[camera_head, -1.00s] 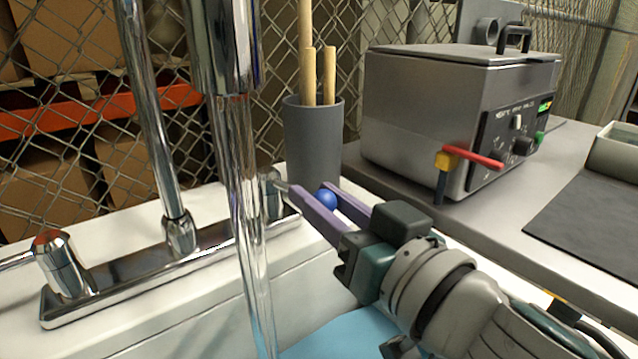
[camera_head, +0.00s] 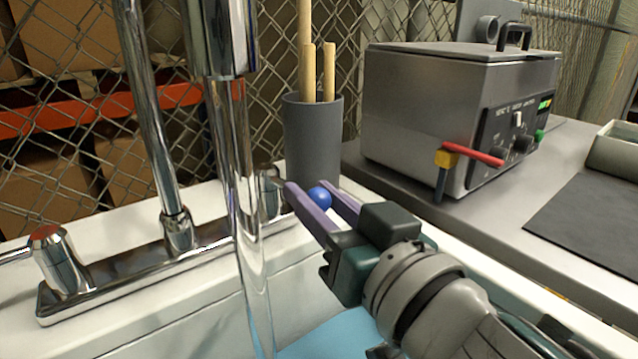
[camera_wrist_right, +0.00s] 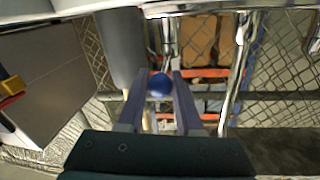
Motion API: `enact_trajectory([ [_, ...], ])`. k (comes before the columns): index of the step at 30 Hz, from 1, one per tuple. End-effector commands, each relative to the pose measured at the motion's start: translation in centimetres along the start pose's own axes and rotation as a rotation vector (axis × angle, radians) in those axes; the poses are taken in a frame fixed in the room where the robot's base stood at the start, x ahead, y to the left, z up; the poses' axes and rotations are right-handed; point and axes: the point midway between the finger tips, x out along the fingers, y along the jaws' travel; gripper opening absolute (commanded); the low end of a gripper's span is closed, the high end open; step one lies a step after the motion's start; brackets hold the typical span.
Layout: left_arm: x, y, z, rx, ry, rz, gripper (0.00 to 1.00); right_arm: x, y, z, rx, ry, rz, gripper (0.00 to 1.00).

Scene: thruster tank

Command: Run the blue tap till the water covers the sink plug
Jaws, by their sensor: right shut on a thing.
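The blue tap's round blue knob (camera_head: 319,198) sits between the purple fingers of my right gripper (camera_head: 309,186), which is shut on it. The blue knob (camera_wrist_right: 160,85) also shows between the fingers (camera_wrist_right: 163,72) in the right wrist view. The chrome tap body (camera_head: 269,188) is just beyond the fingertips. A clear stream of water (camera_head: 250,240) runs from the chrome spout (camera_head: 222,45) into the sink (camera_head: 215,300). Blue water or sink floor (camera_head: 335,338) shows at the bottom edge. The sink plug is not in view. My left gripper is not in view.
The red tap (camera_head: 58,262) stands at the left end of the chrome base. A grey pot (camera_head: 313,140) with wooden sticks stands behind my right gripper. A steel tank unit (camera_head: 430,120) with a red-handled lever (camera_head: 472,154) is at the right. A wire fence is behind.

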Motion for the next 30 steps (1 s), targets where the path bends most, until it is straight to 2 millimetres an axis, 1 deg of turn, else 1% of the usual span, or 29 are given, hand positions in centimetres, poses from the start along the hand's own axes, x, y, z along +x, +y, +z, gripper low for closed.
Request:
enact_trajectory([
  [1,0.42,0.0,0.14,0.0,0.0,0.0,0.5,-0.03,-0.45,0.18,0.01,0.009,0.019,0.0],
  [3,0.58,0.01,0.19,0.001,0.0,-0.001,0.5,-0.1,-0.61,0.13,0.007,0.013,0.047,0.0],
  [14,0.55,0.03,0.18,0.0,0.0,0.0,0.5,-0.19,-0.64,0.05,0.001,0.012,0.071,0.0],
  [15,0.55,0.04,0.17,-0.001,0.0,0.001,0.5,-0.19,-0.65,0.05,0.001,0.012,0.07,0.38],
  [22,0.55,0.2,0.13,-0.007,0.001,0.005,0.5,-0.19,-0.6,0.06,0.001,0.011,0.071,0.63],
  [30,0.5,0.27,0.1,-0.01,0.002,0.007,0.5,-0.36,-0.57,0.08,0.001,0.01,0.072,0.63],
])
